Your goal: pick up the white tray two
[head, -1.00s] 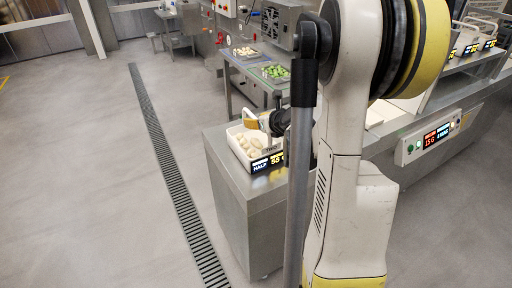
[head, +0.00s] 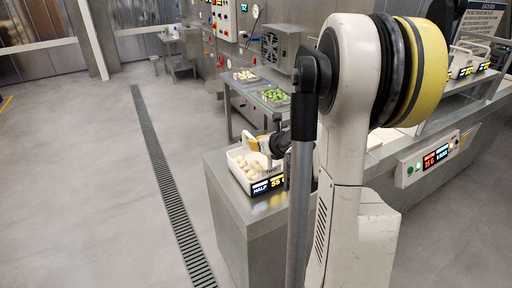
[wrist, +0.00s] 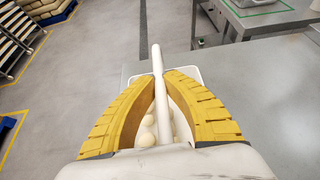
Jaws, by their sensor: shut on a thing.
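The white tray (head: 236,164) sits on the steel counter block in the head view, with pale round pasta pieces in it and a lit label (head: 266,186) at its front. Its rim (wrist: 195,71) also shows in the wrist view, behind my fingers. My gripper (head: 263,145) is over the tray, partly hidden by my own arm. In the wrist view, the yellow fingers of my gripper (wrist: 160,75) are closed around the tray's white handle bar (wrist: 156,58). A few pieces (wrist: 147,134) show below the bar. I cannot tell whether the tray touches the counter.
The steel counter block (head: 240,215) has a bare front edge. Behind it, a steel table holds a tray of green pieces (head: 274,96) and a tray of pale pieces (head: 245,76). More labelled trays (head: 466,70) stand at the right. The floor at the left is open.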

